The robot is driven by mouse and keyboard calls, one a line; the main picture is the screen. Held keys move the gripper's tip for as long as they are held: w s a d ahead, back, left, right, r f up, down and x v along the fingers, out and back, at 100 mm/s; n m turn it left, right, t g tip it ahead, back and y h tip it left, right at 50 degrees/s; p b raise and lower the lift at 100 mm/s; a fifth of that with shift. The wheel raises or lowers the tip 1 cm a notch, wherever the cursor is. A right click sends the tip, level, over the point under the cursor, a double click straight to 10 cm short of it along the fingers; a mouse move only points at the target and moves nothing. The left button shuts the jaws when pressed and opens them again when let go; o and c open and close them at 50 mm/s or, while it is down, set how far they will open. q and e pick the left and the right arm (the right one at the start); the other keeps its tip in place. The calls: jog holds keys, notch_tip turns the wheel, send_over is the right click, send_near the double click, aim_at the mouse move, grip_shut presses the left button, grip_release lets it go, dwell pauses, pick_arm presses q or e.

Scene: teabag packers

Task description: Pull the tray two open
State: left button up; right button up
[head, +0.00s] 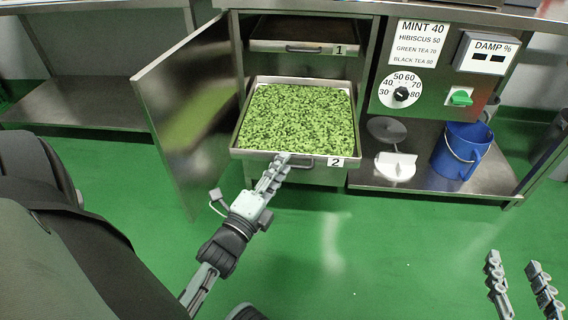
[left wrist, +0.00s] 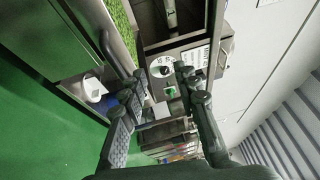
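Tray two (head: 255,154), a metal tray full of green leaves and marked 2, extends out of the cabinet well beyond the tray above. Its handle (head: 300,164) is on the front wall. My left gripper (head: 281,162) is at this handle, with its fingertips overlapping it in the head view. In the left wrist view the left gripper's fingers (left wrist: 160,72) are spread apart, with one finger close beside the tray front (left wrist: 95,25). Whether it touches the handle is hard to tell. My right gripper (head: 513,263) is open and empty over the floor at the lower right.
Tray one (head: 275,46) sits inside the cabinet above. The cabinet door (head: 190,105) stands open at the left. A blue bucket (head: 462,150) and a white scoop-like item (head: 396,166) stand on the right shelf. Green floor in front is clear.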

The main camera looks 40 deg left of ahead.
pick_arm(q)
jog(key=shift+s+d+f, duration=0.15)
jog(key=shift+s+f, duration=0.05)
jog(key=shift+s, duration=0.4)
jog(key=shift+s+d+f, duration=0.1)
jog(key=shift+s+f, duration=0.05)
jog(key=shift+s, duration=0.4)
jog(key=shift+s+d+f, duration=0.15)
jog(key=shift+s+f, duration=0.05)
jog(key=shift+s, duration=0.4)
